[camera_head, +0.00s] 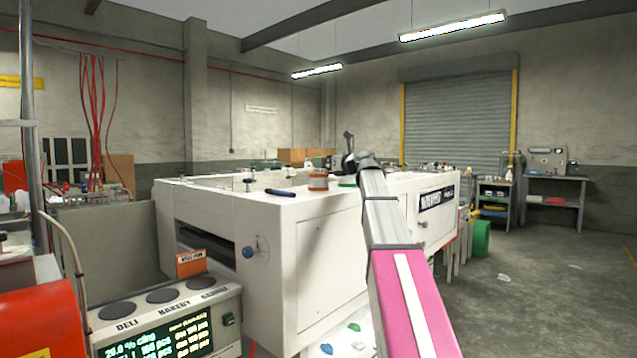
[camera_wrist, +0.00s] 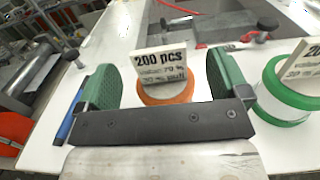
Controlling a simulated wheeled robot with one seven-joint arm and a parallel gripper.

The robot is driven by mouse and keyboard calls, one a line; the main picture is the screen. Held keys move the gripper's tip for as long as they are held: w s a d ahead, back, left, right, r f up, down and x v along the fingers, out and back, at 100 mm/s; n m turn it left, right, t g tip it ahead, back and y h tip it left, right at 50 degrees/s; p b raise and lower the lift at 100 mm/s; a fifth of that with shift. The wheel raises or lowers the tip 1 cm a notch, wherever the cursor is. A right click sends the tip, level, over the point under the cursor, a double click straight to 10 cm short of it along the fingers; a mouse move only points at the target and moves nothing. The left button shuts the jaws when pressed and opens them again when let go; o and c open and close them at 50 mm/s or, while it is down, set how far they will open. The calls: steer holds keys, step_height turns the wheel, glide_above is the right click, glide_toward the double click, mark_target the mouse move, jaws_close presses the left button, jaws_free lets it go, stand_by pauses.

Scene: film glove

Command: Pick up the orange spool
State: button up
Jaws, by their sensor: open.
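The orange spool (camera_head: 318,181) stands on the white machine top. In the wrist view the orange spool (camera_wrist: 182,95) lies between and beyond my fingers, partly hidden behind the gripper's dark crossbar. A white card reading "200 pcs" stands at it. My gripper (camera_wrist: 164,82) is open, with one green finger pad on each side of the spool; I cannot tell whether either touches it. In the head view my gripper (camera_head: 349,150) shows small at the arm's end, above and right of the spool.
A green-rimmed spool (camera_wrist: 285,105) with its own card stands close right of my right finger; it shows in the head view (camera_head: 347,182) too. A blue-handled item (camera_head: 280,192) lies left of the orange spool. The white machine (camera_head: 330,245) has an open recess behind.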

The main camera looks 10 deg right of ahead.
steer(key=x, duration=0.3)
steer(key=shift+w+a, duration=0.25)
steer(key=shift+a, duration=0.1)
steer(key=shift+c, duration=0.3)
steer(key=c, duration=1.3)
